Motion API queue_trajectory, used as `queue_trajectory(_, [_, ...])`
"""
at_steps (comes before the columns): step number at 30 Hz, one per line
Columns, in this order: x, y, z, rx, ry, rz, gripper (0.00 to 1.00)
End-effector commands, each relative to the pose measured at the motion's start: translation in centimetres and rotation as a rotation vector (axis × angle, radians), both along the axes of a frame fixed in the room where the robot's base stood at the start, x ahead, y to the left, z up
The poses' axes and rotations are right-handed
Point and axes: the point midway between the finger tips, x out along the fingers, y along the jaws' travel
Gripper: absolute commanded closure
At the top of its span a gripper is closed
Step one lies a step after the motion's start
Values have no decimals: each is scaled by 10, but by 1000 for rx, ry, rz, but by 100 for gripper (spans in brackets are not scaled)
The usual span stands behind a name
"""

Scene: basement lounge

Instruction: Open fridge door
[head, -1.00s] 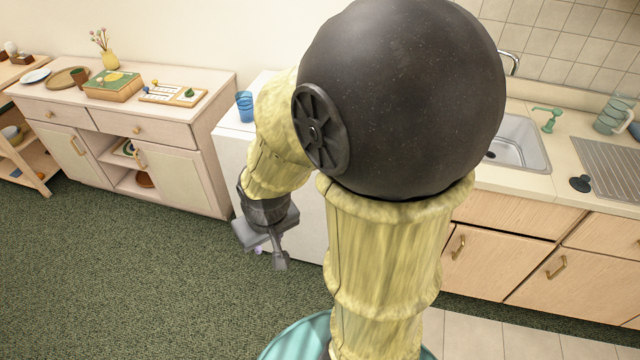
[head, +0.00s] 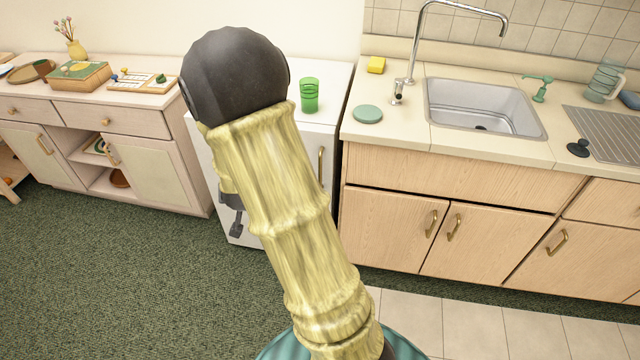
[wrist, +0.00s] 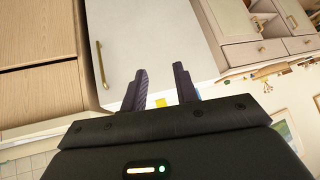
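The fridge is a low white cabinet (head: 328,115) between the dresser and the sink counter. Its white door (wrist: 150,40) looks shut, with an upright brass handle (head: 320,163) near its right edge in the head view. The same handle stands left of my fingers in the wrist view (wrist: 100,65). My gripper (wrist: 159,87) is open, with nothing held between its two dark fingers. In the head view it is partly hidden behind my arm (head: 236,222), in front of the fridge's left part and apart from the handle. My arm covers much of the door.
A green cup (head: 309,95) stands on the fridge. To the right is a wooden counter with a sink (head: 480,108), and brass-handled cupboard doors (head: 385,222) below. A pale dresser (head: 150,170) stands to the left. The green carpet (head: 150,280) before the fridge is clear.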

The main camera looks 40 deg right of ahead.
Motion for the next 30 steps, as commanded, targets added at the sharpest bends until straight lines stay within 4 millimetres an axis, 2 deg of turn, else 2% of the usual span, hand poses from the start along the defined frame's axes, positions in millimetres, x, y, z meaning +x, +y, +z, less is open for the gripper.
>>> queue_trajectory(1, [11, -14, -36, -29, -36, -54, 70])
queue_trajectory(3, [24, -35, -60, -77, -100, -133, 70])
queue_trajectory(9, [43, -97, -126, -268, -272, -339, 70])
queue_trajectory(15, [38, -145, -179, -514, -427, -495, 70])
queue_trajectory(18, [32, -159, -191, -614, -480, -540, 70])
queue_trajectory(21, [28, -164, -193, -670, -512, -561, 70])
queue_trajectory(30, [27, -166, -190, -684, -520, -566, 70])
